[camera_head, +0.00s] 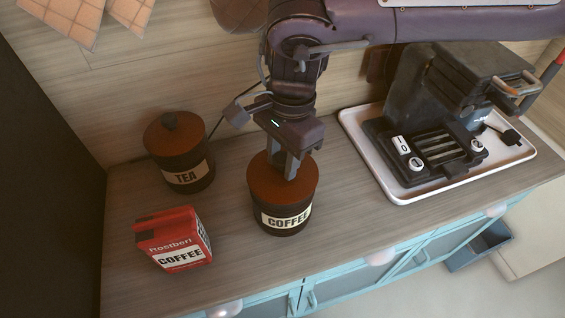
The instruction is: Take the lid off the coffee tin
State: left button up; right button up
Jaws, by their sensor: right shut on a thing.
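The coffee tin (285,221) stands upright on the wooden counter, a dark round tin with a cream COFFEE label. Its reddish-brown lid (264,184) sits on top of the tin, with no gap that I can make out. My right gripper (291,172) points down over the middle of the lid and is shut on its knob, which the fingers hide. My left gripper is not in view.
A matching TEA tin (183,160) with its lid on stands to the left. A red coffee packet (174,240) stands at the front left. A dark machine (440,95) sits on a white tray (398,195) at the right. The counter is clear right of the coffee tin.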

aim_at(282, 157)
jog(key=shift+r, duration=0.1)
notch_tip(282, 157, up, 9)
jog(key=shift+f, duration=0.15)
notch_tip(282, 157, up, 11)
jog(key=p, duration=0.3)
jog(key=w+d+f+m+t+h+b, duration=0.1)
jog(key=w+d+f+m, duration=0.5)
jog(key=m, duration=1.1)
jog(key=w+d+f+m+t+h+b, duration=0.1)
jog(key=w+d+f+m, duration=0.5)
jog(key=m, duration=1.2)
jog(key=f, duration=0.7)
jog(key=s+f, duration=0.1)
jog(key=f, duration=1.2)
jog(key=shift+s+d+f, duration=0.1)
jog(key=shift+s+f, duration=0.15)
jog(key=shift+f, duration=0.5)
